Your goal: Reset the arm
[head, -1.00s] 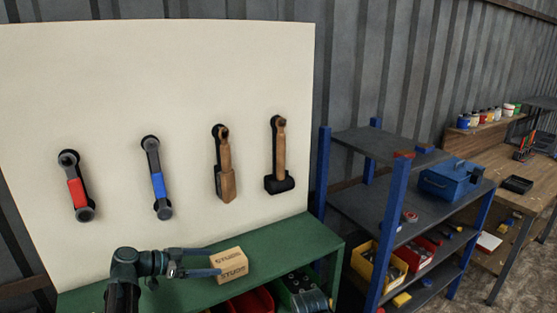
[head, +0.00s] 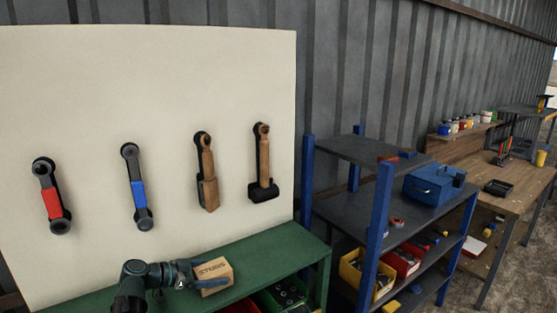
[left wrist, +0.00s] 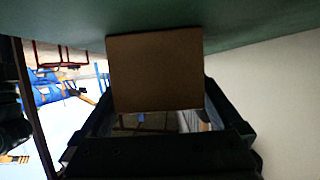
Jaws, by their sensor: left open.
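A small tan cardboard box (head: 216,268) with dark lettering stands on the green bench top (head: 258,252), below the cream tool board. My left gripper (head: 206,276) is open at the box, with one finger along its near side. In the left wrist view the box (left wrist: 155,72) shows as a plain brown face between the two dark fingers of my left gripper (left wrist: 157,95). I cannot tell whether the fingers touch it. My right gripper is not in view.
Two wrenches, one red-gripped (head: 51,200) and one blue-gripped (head: 138,190), and two wooden-handled tools (head: 207,178) hang on the board (head: 90,90). A blue-post shelf (head: 375,240) with bins and a blue toolbox (head: 433,184) stands right. A wooden workbench (head: 500,190) is beyond.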

